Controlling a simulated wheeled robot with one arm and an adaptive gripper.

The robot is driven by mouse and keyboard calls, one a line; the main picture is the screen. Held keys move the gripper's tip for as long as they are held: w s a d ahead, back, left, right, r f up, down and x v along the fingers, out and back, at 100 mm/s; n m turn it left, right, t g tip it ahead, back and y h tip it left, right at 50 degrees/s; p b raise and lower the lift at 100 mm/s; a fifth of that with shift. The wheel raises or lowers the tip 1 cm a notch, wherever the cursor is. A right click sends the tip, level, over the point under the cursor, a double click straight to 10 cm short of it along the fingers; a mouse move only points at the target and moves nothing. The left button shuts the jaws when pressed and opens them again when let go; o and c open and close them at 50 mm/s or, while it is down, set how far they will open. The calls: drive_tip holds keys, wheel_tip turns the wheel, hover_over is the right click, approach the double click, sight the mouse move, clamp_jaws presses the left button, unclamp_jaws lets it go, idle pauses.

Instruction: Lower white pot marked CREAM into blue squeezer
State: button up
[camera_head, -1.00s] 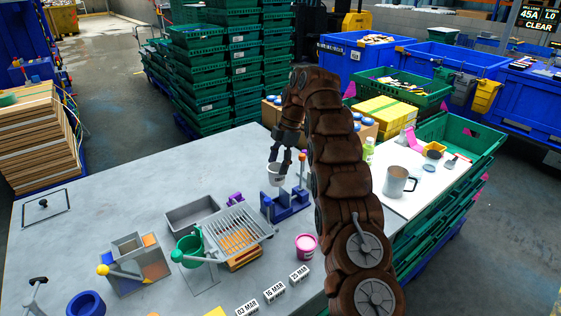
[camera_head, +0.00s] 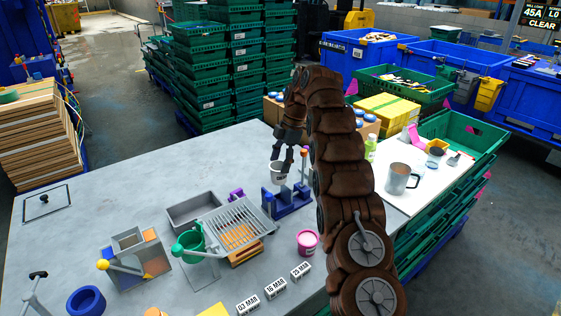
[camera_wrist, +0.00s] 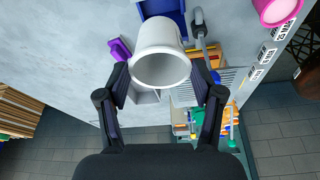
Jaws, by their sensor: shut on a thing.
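The white pot (camera_head: 279,174) hangs in my gripper (camera_head: 282,160), which is shut on it; dark marking shows on its side, too small to read. In the wrist view the pot (camera_wrist: 160,55) sits between the two fingers (camera_wrist: 161,92), its round rim facing the camera. The blue squeezer (camera_head: 292,202) stands on the grey table just below and beside the pot in the head view. In the wrist view part of the squeezer (camera_wrist: 162,8) shows at the top edge, partly hidden behind the pot. I cannot tell the exact gap between pot and squeezer.
A pink tub (camera_head: 307,242) stands in front of the squeezer. A slatted grey rack (camera_head: 238,228), a green strainer (camera_head: 190,243) and a grey tray (camera_head: 192,211) are to the left. A purple item (camera_head: 236,194) lies behind the rack.

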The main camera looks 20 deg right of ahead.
sight(281, 180)
drive_tip(key=shift+f+b, duration=3.15)
drive_tip(key=shift+f, duration=0.15)
drive_tip(key=shift+f+b, duration=0.7)
drive_tip(key=o, duration=1.4)
drive_tip(key=shift+o, duration=0.2)
drive_tip(key=shift+r, duration=0.1)
